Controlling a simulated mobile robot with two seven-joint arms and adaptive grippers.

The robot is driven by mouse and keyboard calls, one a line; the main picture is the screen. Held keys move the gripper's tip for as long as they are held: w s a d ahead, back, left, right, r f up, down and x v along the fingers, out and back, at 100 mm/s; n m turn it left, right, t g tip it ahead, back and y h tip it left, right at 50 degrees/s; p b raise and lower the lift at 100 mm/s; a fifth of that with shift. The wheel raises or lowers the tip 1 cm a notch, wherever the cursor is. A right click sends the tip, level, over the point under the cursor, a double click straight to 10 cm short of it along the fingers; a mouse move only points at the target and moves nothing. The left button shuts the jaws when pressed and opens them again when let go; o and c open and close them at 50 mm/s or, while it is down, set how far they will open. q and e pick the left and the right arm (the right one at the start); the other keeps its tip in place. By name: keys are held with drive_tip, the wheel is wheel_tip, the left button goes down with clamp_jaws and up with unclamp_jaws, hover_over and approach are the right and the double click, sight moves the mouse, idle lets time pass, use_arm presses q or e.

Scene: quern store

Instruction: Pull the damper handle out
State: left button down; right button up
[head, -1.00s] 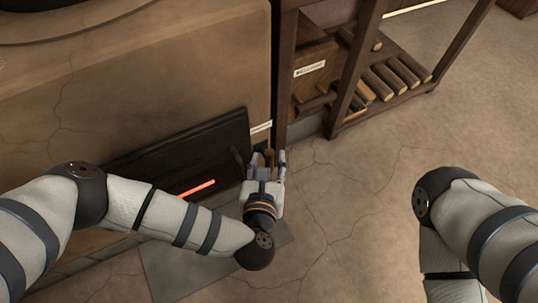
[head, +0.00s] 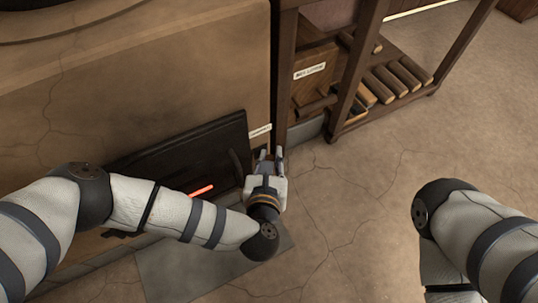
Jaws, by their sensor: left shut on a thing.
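The damper handle (head: 270,156) is a small brown knob low at the right end of the stove front, just below a small white label (head: 260,131). Only a little of it shows between my fingers. My left gripper (head: 271,154) reaches it from the near side and is shut on it. The shaft behind the handle is hidden by my gripper. My right arm comes in at the right edge, and its gripper is out of view.
The stove's dark door (head: 185,150) with a glowing slot (head: 201,191) is just left of my gripper. A wooden rack (head: 345,105) with rolled pieces stands behind to the right. A grey floor plate (head: 190,268) lies below. The floor at right is clear.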

use_arm(q)
drive_tip(key=s+d, duration=0.4)
drive_tip(key=s, duration=0.3)
drive_tip(key=shift+p, duration=0.3)
drive_tip(key=shift+f, duration=0.1)
drive_tip(key=c, duration=1.4)
unclamp_jaws()
drive_tip(key=shift+c, duration=0.2)
drive_tip(key=shift+a, duration=0.1)
drive_tip(key=d+v, duration=0.1)
drive_tip(key=v, duration=1.1)
drive_tip(key=shift+a, duration=0.45)
drive_tip(key=shift+r, duration=0.25)
